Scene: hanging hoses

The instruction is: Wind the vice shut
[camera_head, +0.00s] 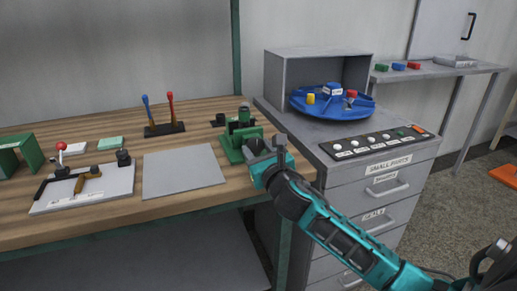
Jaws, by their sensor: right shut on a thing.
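The green vice (234,148) stands at the right front edge of the wooden bench. Its front faces my right gripper (266,149), which comes in from the lower right and is shut at the vice's front end, where the handle is. The fingers and wrist cover most of the handle, so its angle is hard to make out. The gap between the vice's jaws is too small to judge. My left gripper is not in view.
A grey drawer cabinet (372,176) stands close to the right of the vice, with a blue turntable (330,108) and a button panel on top. A grey plate (183,172) lies left of the vice. Two levers (164,129) and a tool board (84,188) are further left.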

